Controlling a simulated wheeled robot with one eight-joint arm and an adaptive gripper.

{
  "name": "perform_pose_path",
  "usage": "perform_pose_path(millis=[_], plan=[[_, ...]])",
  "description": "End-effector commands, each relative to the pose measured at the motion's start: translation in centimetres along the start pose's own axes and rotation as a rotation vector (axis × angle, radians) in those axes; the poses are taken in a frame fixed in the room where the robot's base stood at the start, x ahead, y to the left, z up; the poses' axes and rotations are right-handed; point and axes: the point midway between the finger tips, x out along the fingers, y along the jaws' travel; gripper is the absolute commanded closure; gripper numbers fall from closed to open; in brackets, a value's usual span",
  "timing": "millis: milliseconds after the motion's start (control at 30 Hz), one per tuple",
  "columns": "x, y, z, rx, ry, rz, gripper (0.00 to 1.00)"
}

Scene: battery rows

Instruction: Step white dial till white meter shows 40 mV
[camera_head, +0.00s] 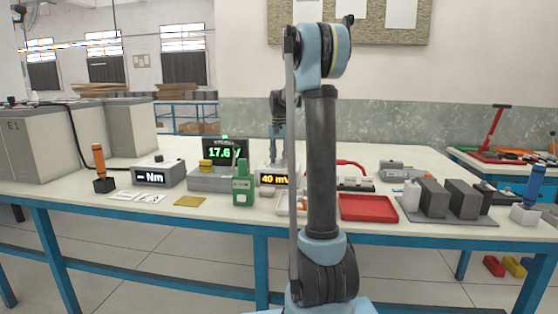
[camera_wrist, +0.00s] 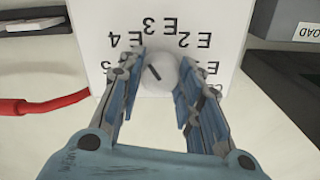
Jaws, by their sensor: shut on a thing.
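The white meter (camera_head: 273,180) stands on the bench in the head view, partly hidden behind my arm, and its orange display reads 40 mV. The white dial (camera_wrist: 157,78) shows in the wrist view with a dark pointer line running at a slant. Upside-down marks E2, E3 and E4 stand around it on a white panel (camera_wrist: 210,15). My gripper (camera_wrist: 160,80) is shut on the dial, one finger on each side. In the head view my gripper (camera_head: 277,130) is small, above and behind the meter, and its fingertips are hidden.
A green handheld device (camera_head: 242,188) and a box with a green 17.6 display (camera_head: 221,153) stand left of the meter. A red tray (camera_head: 368,208) lies to the right. A red cable (camera_wrist: 45,104) runs beside the panel. A grey box marked LOAD (camera_wrist: 290,20) is close by.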

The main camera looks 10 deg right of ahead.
Motion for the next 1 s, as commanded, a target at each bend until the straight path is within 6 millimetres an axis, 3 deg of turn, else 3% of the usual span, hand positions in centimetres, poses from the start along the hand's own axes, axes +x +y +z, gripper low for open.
perform_pose_path(millis=[400,967,1000], plan=[[-0.04,-0.14,-0.11,-0.197,0.002,-0.003,0.91],[-0.05,-0.13,-0.14,-0.227,0.003,-0.003,0.91],[-0.05,-0.13,-0.14,-0.227,0.003,-0.002,0.58]])
